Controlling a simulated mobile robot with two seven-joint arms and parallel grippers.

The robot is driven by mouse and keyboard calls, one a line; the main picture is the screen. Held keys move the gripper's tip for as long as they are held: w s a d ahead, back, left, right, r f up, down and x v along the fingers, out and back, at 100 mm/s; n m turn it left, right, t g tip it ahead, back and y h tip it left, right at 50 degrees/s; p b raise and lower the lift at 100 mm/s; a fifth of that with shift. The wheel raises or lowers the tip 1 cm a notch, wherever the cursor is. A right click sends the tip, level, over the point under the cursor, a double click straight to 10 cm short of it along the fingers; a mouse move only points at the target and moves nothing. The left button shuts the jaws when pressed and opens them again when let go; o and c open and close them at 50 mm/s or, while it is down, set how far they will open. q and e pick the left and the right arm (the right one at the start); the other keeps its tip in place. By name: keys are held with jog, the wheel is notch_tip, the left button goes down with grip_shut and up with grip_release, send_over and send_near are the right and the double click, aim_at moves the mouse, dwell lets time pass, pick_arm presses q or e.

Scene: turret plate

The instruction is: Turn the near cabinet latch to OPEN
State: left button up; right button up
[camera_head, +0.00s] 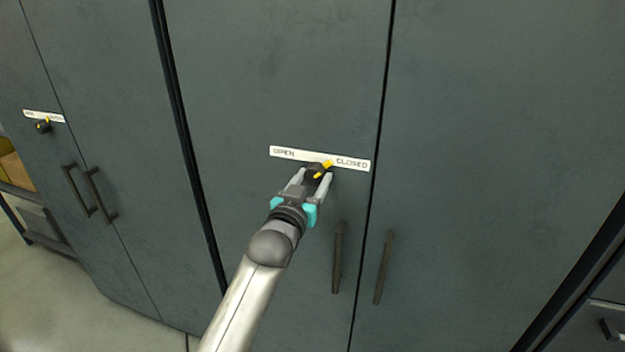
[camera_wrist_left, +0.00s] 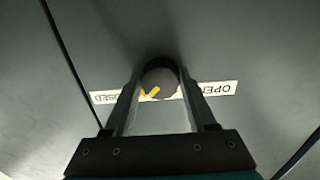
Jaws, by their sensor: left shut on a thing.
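The near cabinet latch (camera_head: 318,171) is a dark round knob with a yellow pointer, just below a white label strip (camera_head: 290,153) reading OPEN at left and CLOSED at right. In the head view the yellow pointer tilts up and right, toward CLOSED. My left gripper (camera_head: 316,178) is shut on the latch, one finger on each side. In the left wrist view the dark knob (camera_wrist_left: 160,74) sits between the fingertips, its yellow mark toward the CLOSED end of the upside-down label (camera_wrist_left: 218,89). The fingers hide part of the knob and label. My right gripper is not in view.
Two vertical bar handles (camera_head: 338,258) stand out from the doors below the latch, beside the door seam. A farther cabinet at left has its own latch (camera_head: 44,126) and bar handles (camera_head: 78,190). A shelf with boxes (camera_head: 14,170) is at the far left.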

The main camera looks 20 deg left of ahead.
pick_arm(q)
jog(key=shift+c, duration=0.5)
jog(key=n+p, duration=0.2)
jog(key=n, duration=0.1)
jog(key=shift+r+n+p, duration=0.15)
jog(key=shift+n+p, duration=0.15)
jog(key=shift+p, duration=0.1)
jog(key=n+p, duration=0.2)
jog(key=n, duration=0.2)
jog(key=shift+d, duration=0.1)
jog(key=n+p, duration=0.1)
jog(key=n, duration=0.4)
jog(key=shift+p, duration=0.4)
jog(key=n, duration=0.5)
jog(key=shift+p, duration=0.4)
jog(key=shift+n, duration=0.3)
